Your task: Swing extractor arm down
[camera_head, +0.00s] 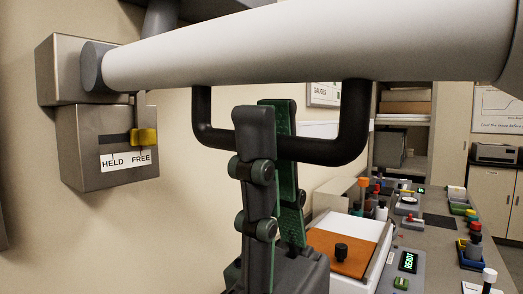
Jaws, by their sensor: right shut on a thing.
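The extractor arm (300,45) is a thick white tube crossing the top of the view from a grey joint at the left. A black U-shaped handle (345,147) hangs under it. My right gripper (268,140) comes up from below and is shut on the lower bar of the handle; its fingers hide part of the bar. A grey wall box (85,120) carries a yellow catch knob (144,137) in a slot, above the word FREE on a HELD/FREE label (127,160). My left gripper is not in view.
Shelves (405,125) and a cabinet (495,190) stand behind. The beige wall is close on the left.

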